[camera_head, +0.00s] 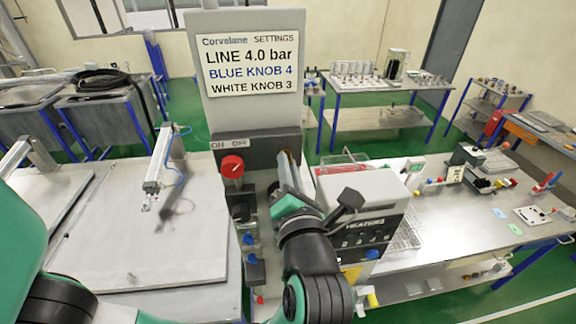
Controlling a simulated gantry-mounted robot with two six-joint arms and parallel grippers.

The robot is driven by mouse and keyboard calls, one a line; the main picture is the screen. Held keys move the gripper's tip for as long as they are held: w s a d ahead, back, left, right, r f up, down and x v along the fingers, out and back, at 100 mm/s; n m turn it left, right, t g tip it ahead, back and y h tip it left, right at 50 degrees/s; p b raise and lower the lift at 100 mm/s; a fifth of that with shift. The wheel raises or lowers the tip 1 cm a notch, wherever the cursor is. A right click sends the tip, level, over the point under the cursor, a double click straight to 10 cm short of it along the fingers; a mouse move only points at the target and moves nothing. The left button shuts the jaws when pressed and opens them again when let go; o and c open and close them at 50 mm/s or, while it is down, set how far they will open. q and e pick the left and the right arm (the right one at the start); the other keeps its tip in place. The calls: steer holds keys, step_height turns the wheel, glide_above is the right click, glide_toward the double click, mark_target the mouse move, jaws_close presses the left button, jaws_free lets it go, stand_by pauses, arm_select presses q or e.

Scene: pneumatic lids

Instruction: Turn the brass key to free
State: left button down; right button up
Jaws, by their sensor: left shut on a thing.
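My left arm comes in from the bottom left, and its black and green wrist stands in front of the control stand. My left gripper (288,172) points away at the lower dark part of the stand, right of the red knob. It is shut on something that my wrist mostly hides. Only a small brownish patch shows at its tip, so I cannot make out the brass key's shape or which way it points. My right gripper is not in view.
A settings sign (252,66) stands above the red knob (232,167) with its ON and OFF labels. A grey heaters box (390,205) is close on the right. A pneumatic cylinder (158,160) stands over the left lid (110,255). The right bench (450,235) holds small parts.

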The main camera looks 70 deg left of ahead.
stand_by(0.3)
arm_select(q)
steer(key=shift+n+b, duration=8.15)
steer(key=shift+n, duration=0.75)
steer(key=c, duration=1)
jaws_free()
